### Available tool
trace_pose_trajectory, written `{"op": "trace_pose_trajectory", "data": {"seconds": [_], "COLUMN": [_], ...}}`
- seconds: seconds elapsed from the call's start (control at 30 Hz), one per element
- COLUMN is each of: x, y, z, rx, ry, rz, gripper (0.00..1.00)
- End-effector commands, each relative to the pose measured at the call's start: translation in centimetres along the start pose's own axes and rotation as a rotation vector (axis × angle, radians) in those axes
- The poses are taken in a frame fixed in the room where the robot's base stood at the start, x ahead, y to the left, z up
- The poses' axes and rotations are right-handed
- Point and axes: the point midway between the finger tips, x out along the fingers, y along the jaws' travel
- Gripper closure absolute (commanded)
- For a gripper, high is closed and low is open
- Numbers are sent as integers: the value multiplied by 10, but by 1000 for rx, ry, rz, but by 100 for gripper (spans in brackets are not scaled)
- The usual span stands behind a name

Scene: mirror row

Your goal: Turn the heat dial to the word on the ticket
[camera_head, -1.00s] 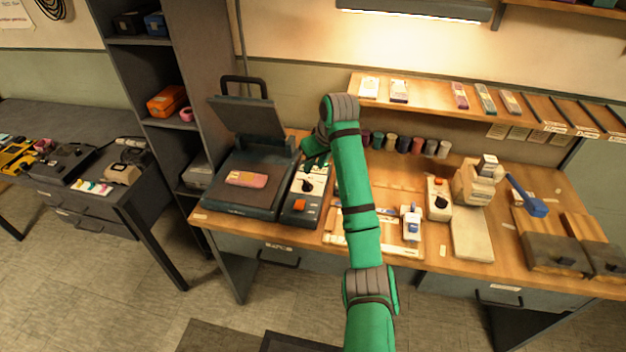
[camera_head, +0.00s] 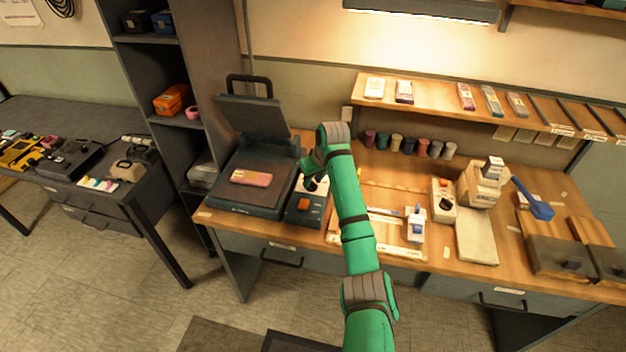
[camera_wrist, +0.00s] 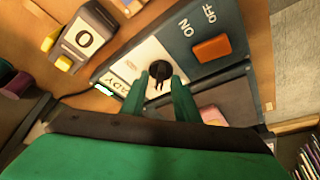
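The heat dial (camera_wrist: 158,84) is a black knob on a white plate, set in a dark control box (camera_wrist: 197,28). In the head view my gripper largely covers the dial on the control box (camera_head: 301,217). My gripper (camera_wrist: 161,78) has its two green fingers apart, one on each side of the knob. I cannot tell whether they touch it. In the head view my gripper (camera_head: 313,177) is low over the box. The dial's words are too small or hidden to read. I cannot make out a ticket with a readable word.
An orange ON/OFF switch (camera_wrist: 212,49) sits beside the dial, and a lit green lamp (camera_wrist: 105,90) on its other side. A press with a raised lid (camera_head: 252,117) stands left of the box, a pink block (camera_head: 251,178) on its bed. A white-and-blue device (camera_head: 415,223) stands to the right.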

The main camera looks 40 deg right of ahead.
Motion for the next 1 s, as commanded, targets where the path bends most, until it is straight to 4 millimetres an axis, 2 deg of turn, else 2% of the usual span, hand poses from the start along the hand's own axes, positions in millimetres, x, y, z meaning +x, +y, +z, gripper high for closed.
{"op": "trace_pose_trajectory", "data": {"seconds": [0.1,0.13,0.23,0.67,1.0], "x": [0,0,0,0,1], "y": [0,0,0,-1,-4], "z": [0,0,0,0,-1], "rx": [0,0,0,42,257], "ry": [0,0,0,0,0], "rz": [0,0,0,16,105], "gripper": [72,77,100,100,100]}}
